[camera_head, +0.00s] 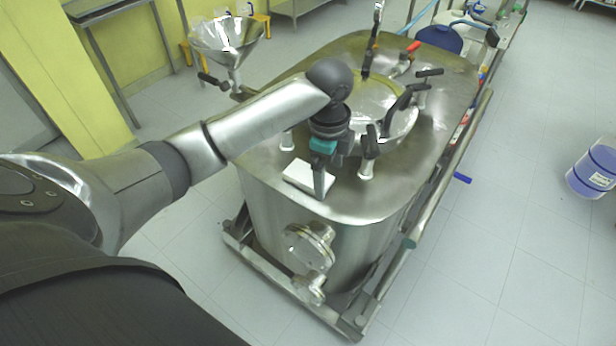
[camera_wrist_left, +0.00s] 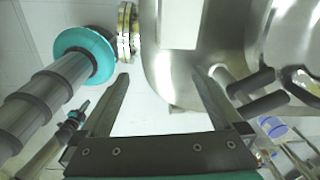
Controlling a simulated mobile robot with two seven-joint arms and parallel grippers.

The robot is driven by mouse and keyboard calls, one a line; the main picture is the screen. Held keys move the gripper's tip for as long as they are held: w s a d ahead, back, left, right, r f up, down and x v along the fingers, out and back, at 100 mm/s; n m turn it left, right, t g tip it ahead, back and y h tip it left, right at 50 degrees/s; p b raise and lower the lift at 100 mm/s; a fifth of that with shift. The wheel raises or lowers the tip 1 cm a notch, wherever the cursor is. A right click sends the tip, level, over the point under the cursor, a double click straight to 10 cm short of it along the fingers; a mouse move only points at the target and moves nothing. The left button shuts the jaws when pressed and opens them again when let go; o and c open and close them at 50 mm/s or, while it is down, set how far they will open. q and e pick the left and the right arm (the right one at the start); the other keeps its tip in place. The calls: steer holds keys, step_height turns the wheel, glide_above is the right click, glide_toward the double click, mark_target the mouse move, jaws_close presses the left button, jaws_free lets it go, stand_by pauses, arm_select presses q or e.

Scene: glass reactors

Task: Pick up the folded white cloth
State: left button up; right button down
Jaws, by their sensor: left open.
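The folded white cloth (camera_head: 297,174) lies flat on the steel vessel's top (camera_head: 262,138), near its front edge. In the left wrist view the cloth (camera_wrist_left: 181,24) is a pale rectangle at the top, beyond the fingertips. My left gripper (camera_head: 322,190) points down at the cloth's right part and covers some of it in the head view. Its two fingers (camera_wrist_left: 160,78) are apart with nothing between them. The cloth looks outside the fingers; the height gap is hard to judge. My right gripper is not in view.
Black-handled clamps (camera_head: 368,150) stand on the vessel top close right of the gripper, around the round lid (camera_head: 375,97). A steel funnel (camera_head: 228,35) stands behind left. A blue-and-white bucket (camera_head: 594,172) is on the floor at right.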

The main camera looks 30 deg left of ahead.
arm_select(q)
step_height(320, 180, up, 8)
steer(key=f+m, duration=0.1)
glide_above(308, 175)
steer(key=shift+g, duration=0.3)
step_height(308, 175, down, 9)
steer(key=shift+w+a+f+b, duration=0.1)
steer(key=shift+w+a+b, duration=0.05)
steer(key=shift+b, duration=0.9)
step_height(308, 175, down, 5)
steer(key=shift+f+b, duration=0.1)
steer(key=shift+b, duration=0.6)
steer(key=c, duration=1.1)
steer(key=shift+c, duration=0.2)
step_height(308, 175, up, 20)
steer(key=p, duration=0.4)
